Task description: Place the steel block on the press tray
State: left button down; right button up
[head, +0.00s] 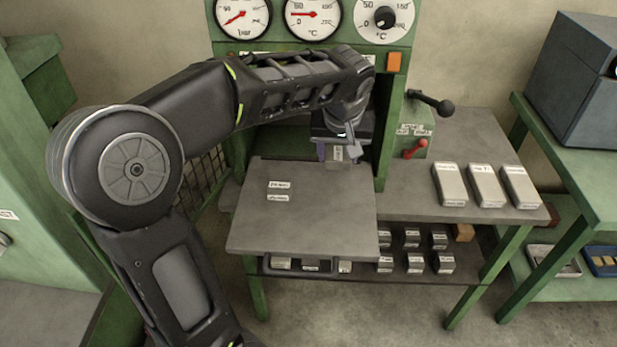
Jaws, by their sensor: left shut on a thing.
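The press tray (310,225) is a flat grey plate pulled out at the front of the green press, with two small white labels on its left part. My left arm comes in from the left and reaches over the tray. My left gripper (338,148) points down at the tray's back edge, near the press opening. It is shut on a small grey steel block (338,154) with a pale label. The block is mostly hidden by the fingers, and I cannot tell whether it touches the tray. My right gripper is out of view.
Three long labelled bars (485,186) lie on the bench (420,204) at the right. Several small labelled blocks (413,263) sit on the lower shelf. A black-knobbed lever (430,103) and a red handle (416,149) stick out beside the press. The tray's middle and front are clear.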

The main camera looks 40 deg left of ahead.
pick_arm(q)
jog(key=shift+s+r, duration=0.1)
jog(key=shift+r, duration=0.05)
send_over(335, 193)
jog(key=s, duration=0.1)
jog(key=shift+d+f, duration=0.2)
jog(key=shift+f, duration=1.4)
jog(key=shift+d+f, duration=0.2)
jog(key=shift+f, duration=1.35)
jog(key=shift+f, duration=0.1)
jog(key=shift+f, duration=1.75)
jog(key=shift+f, duration=0.15)
jog(key=c, duration=0.6)
grip_release()
